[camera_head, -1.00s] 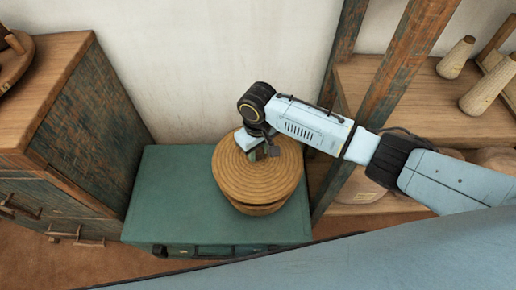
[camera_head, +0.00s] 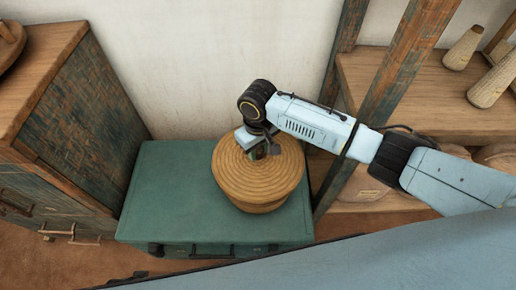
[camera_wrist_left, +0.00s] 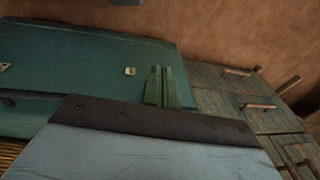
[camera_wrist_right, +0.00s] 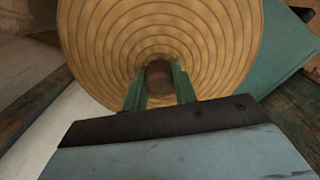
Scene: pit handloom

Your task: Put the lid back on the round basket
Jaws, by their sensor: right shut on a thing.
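The round lid (camera_head: 240,175) of coiled tan fibre lies over the round basket (camera_head: 262,207) on the green trunk (camera_head: 160,205). Only a strip of the basket's side shows below the lid's front edge; I cannot tell whether the rims touch all round. My right gripper (camera_head: 268,152) is shut on the lid's dark knob, which shows between its green fingers (camera_wrist_right: 159,82) in the right wrist view. The lid (camera_wrist_right: 100,45) fills much of that view. My left gripper (camera_wrist_left: 161,88) is shut and empty, its fingers together in the left wrist view, and is out of the head view.
A wooden cabinet (camera_head: 80,120) with drawers stands left of the trunk. A dark post (camera_head: 395,75) and shelves (camera_head: 430,105) with wooden cones (camera_head: 490,87) stand to the right. The wall is close behind. The trunk's left part is clear.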

